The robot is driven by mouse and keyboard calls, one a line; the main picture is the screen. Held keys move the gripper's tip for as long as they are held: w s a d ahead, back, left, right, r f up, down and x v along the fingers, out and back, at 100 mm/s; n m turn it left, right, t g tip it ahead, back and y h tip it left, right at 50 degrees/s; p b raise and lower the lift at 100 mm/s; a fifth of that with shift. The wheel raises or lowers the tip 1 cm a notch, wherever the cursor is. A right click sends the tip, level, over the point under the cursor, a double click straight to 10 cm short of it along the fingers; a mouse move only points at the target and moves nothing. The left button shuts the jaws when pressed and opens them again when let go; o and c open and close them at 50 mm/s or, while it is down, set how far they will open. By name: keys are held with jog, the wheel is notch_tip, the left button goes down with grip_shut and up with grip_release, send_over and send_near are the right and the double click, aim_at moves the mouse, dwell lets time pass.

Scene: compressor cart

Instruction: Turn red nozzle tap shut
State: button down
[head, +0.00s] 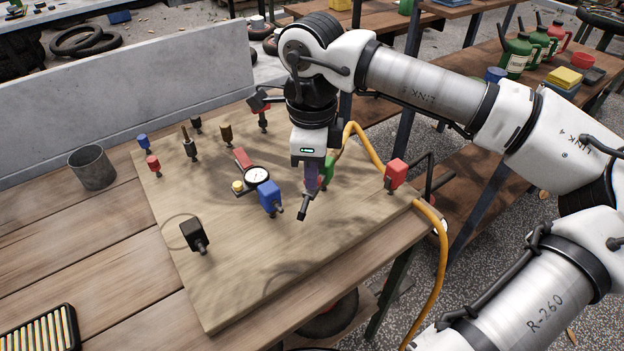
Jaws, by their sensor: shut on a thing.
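Several fittings have red parts. A red block (396,173) on a dark stem stands at the board's right edge, apart from my gripper. A small red fitting (153,162) stands at the far left. A red bar (242,158) lies behind the gauge. Which of them is the red nozzle tap, I cannot tell.
A green block (327,170) stands close behind my gripper, with a yellow hose (372,146) beside it. A blue block (270,197) and a round gauge (257,174) are just left. A black block (193,235) stands front left. The board's front (262,275) is bare.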

jog(key=shift+m+b, duration=0.95)
jog(key=shift+m, duration=0.75)
jog(key=c, duration=1.4)
grip_release()
jog(key=shift+r, duration=0.1)
notch_tip(320, 180, up, 14)
jog(key=shift+p, duration=0.35)
